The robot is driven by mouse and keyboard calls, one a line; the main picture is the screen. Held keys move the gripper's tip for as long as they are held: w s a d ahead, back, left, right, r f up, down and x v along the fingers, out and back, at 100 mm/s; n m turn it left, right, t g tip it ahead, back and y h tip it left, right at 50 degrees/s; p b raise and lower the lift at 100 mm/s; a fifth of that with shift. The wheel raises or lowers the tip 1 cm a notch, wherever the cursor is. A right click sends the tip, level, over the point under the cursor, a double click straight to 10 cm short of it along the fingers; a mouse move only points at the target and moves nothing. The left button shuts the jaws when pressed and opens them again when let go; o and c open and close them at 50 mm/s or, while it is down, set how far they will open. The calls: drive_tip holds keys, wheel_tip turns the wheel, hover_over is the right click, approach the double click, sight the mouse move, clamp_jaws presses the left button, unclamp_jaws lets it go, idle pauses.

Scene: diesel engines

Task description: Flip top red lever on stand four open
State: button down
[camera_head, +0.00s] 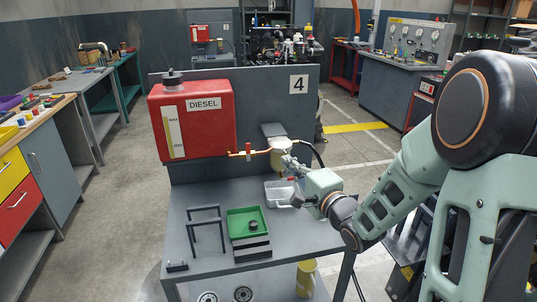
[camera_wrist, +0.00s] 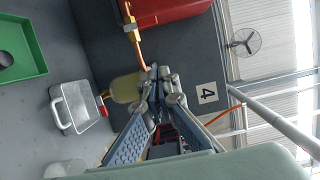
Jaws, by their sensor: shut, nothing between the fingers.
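Stand four bears a white plate with a 4 (camera_head: 299,84). The top red lever (camera_head: 249,152) stands upright on the copper fuel pipe, between the red diesel tank (camera_head: 205,120) and the filter (camera_head: 280,152). In the wrist view the same pipe with the lever (camera_wrist: 132,30) is at the top. My gripper (camera_head: 289,161) is at the filter, right of the lever and apart from it. In the wrist view its fingertips (camera_wrist: 155,78) are together, empty, in front of the yellowish filter bowl (camera_wrist: 125,88). Whether they touch the bowl cannot be told.
A second small red lever (camera_wrist: 102,107) shows below the bowl, beside a clear tray (camera_wrist: 75,108). A green tray (camera_head: 247,222) and a dark metal frame (camera_head: 205,225) sit on the grey bench (camera_head: 185,205). The space in front of the tank is free.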

sight(248, 151)
drive_tip(key=w+a+p, duration=0.2)
drive_tip(key=w+a, duration=0.5)
drive_tip(key=a, duration=0.1)
drive_tip(key=shift+a, duration=0.35)
